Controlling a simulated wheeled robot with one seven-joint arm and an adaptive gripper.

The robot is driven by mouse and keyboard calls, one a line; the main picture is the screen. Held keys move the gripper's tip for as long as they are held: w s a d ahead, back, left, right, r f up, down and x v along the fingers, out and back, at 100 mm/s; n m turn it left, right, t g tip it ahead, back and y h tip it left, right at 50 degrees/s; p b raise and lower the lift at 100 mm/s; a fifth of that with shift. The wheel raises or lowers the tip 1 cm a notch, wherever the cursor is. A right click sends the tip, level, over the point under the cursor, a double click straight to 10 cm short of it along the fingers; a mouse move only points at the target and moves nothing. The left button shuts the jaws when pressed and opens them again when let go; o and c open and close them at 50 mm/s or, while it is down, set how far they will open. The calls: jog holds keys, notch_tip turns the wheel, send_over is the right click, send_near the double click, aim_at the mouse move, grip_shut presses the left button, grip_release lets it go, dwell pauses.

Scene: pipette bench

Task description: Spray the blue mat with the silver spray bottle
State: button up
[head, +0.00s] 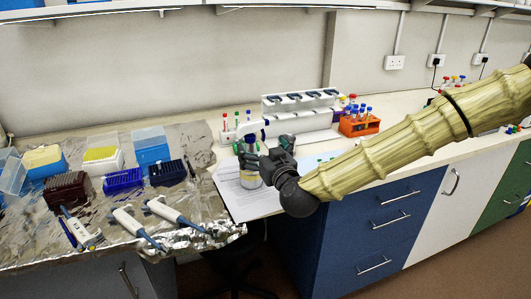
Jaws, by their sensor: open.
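A small silver-grey bottle (250,179) with a yellowish lower part stands upright near the front of the bench, partly hidden by my gripper. My gripper (250,156) is open at the bottle's upper part, with its dark fingers close to it. I cannot tell whether they touch it. The bottle's spray head is hard to make out behind the fingers.
White paper (232,201) lies by the bottle. Foil (105,230) covers the left bench, which carries pipettes (130,222), tip boxes (152,150) and racks (122,181). A pipette stand (300,113) and an orange tube rack (359,127) stand behind my gripper.

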jog(key=shift+x, duration=1.9)
jog(key=shift+c, duration=0.4)
jog(key=c, duration=1.6)
jog(key=o, duration=1.7)
jog(key=shift+r, duration=0.1)
jog(key=shift+c, duration=0.3)
